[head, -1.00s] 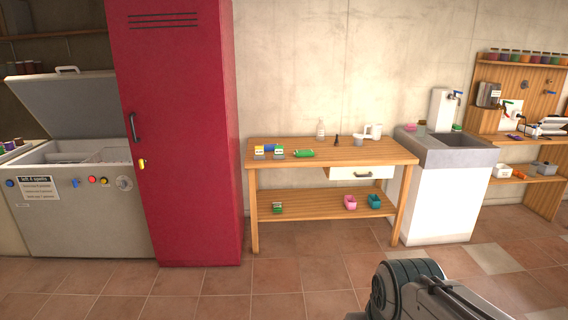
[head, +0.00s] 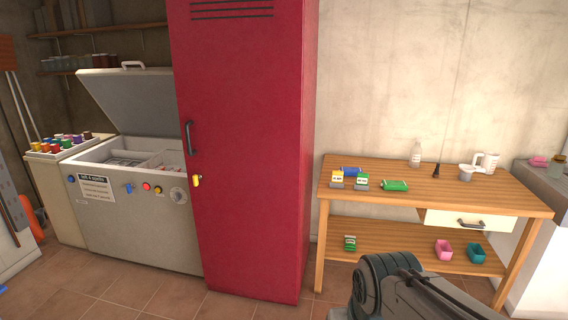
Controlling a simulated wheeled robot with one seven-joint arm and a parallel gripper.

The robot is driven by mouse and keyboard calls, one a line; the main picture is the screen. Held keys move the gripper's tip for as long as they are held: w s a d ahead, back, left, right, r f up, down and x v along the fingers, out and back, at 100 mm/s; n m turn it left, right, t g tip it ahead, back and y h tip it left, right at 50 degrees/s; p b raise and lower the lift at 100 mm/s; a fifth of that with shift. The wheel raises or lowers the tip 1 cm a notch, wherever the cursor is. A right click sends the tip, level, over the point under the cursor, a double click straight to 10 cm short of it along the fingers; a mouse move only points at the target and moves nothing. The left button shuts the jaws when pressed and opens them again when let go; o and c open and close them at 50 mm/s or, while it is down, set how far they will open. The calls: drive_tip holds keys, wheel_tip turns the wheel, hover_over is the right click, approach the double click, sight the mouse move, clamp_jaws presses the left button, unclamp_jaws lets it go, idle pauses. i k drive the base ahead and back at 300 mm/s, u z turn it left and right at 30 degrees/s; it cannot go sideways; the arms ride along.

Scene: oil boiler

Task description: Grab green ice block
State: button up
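I cannot pick out a green ice block for certain. A green rounded object (head: 394,186) lies on the wooden table's top, and it is too small to tell what it is. A small green item (head: 350,243) sits on the table's lower shelf. A grey chest freezer (head: 140,228) stands at the left with its lid (head: 135,108) raised. Pale contents show inside its compartments, but I cannot make them out. My arm shows at the bottom right, in front of the table; its gripper fingers are not in view.
A tall red locker (head: 250,150) stands between the freezer and the wooden table (head: 500,200). Pink (head: 444,250) and teal (head: 476,253) tubs sit on the lower shelf. A rack of coloured jars (head: 70,144) is left of the freezer. Tiled floor in front of the freezer is clear.

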sight(387, 185)
drive_tip(key=i, duration=1.65)
drive_tip(key=z, duration=0.95)
drive_tip(key=i, duration=1.4)
drive_tip(key=z, duration=1.05)
drive_tip(key=i, duration=0.4)
drive_tip(key=z, duration=0.2)
